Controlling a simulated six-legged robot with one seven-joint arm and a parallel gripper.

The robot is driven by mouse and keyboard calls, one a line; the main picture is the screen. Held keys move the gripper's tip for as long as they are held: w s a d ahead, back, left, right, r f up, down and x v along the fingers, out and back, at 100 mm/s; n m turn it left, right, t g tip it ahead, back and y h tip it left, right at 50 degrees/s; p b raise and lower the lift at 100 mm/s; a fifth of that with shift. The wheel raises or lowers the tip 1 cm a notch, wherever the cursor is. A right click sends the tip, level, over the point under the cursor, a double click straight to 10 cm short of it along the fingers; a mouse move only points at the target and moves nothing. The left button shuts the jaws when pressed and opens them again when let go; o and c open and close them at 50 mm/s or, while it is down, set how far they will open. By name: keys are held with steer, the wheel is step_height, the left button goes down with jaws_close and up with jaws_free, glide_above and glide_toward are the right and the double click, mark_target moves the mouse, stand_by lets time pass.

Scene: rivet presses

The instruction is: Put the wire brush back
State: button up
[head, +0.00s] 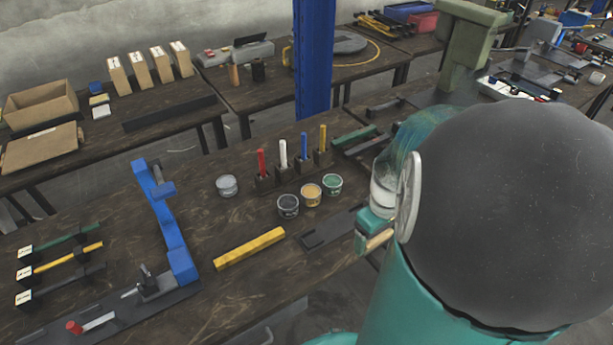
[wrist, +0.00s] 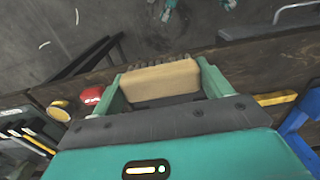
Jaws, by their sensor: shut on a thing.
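My gripper (wrist: 163,82) is shut on the wire brush (wrist: 160,78). The brush shows as a tan wooden block with dark bristles along its far edge, held crosswise between the two teal fingers. In the head view my gripper (head: 368,228) is over the front edge of the middle bench, with a tan piece of the brush (head: 379,240) showing beside it. My own arm hides much of the gripper there. A dark flat tray with a raised edge (head: 325,232) lies on the bench just left of the gripper; nothing is seen on it.
On the bench (head: 210,290) are a yellow bar (head: 250,248), a blue press frame (head: 172,235), open pots (head: 311,194), and upright coloured markers in dark holders (head: 283,155). Several long-handled tools lie at far left. Bare wood shows around the yellow bar.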

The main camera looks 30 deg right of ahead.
glide_above(353, 246)
step_height(353, 246, down, 7)
steer(key=shift+r, duration=0.1)
steer(key=shift+f, duration=1.55)
steer(key=shift+d, duration=0.1)
steer(key=shift+f, duration=0.15)
steer(key=o, duration=0.9)
steer(key=shift+o, duration=0.2)
steer(key=shift+w, duration=0.1)
step_height(353, 246, up, 12)
steer(key=s+a+r+t, duration=0.2)
steer(key=a+r, duration=0.5)
steer(key=a, duration=0.4)
steer(key=s+a+r+t, duration=0.2)
steer(key=a+r, duration=0.6)
steer(key=a, duration=0.4)
steer(key=shift+s+r+t, duration=0.25)
steer(key=shift+s+t, duration=0.15)
steer(key=shift+t, duration=0.4)
